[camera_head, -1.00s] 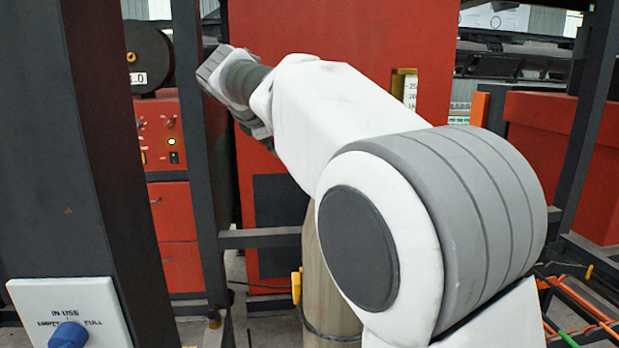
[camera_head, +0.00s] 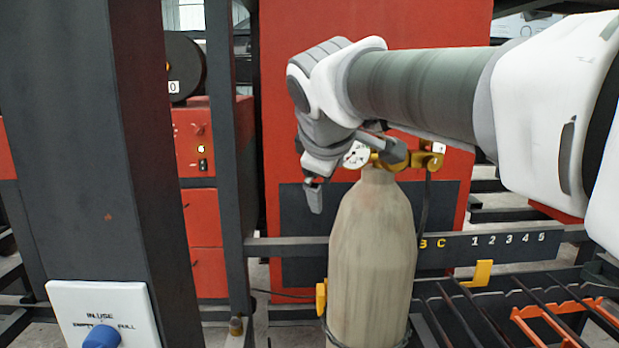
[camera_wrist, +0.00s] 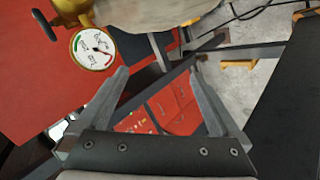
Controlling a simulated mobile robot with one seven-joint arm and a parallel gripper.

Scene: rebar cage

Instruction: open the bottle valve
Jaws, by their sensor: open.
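A pale tan gas bottle (camera_head: 370,255) stands upright in the middle of the head view. Brass valve fittings (camera_head: 390,160) and a round white gauge (camera_head: 356,154) sit at its top, partly hidden by my arm. My gripper (camera_head: 314,192) hangs down left of the bottle's shoulder. In the wrist view its two fingers (camera_wrist: 161,72) are spread with nothing between them. The brass gauge (camera_wrist: 93,48) lies beyond the left finger, and a pale part of the bottle (camera_wrist: 150,12) is at the top edge. I cannot make out a valve handle clearly.
A dark post (camera_head: 120,170) stands at left with a white panel (camera_head: 105,312) and blue knob (camera_head: 101,337). A dark rail marked with numbers (camera_head: 510,243) runs right of the bottle. A rack with orange bars (camera_head: 545,322) is at lower right.

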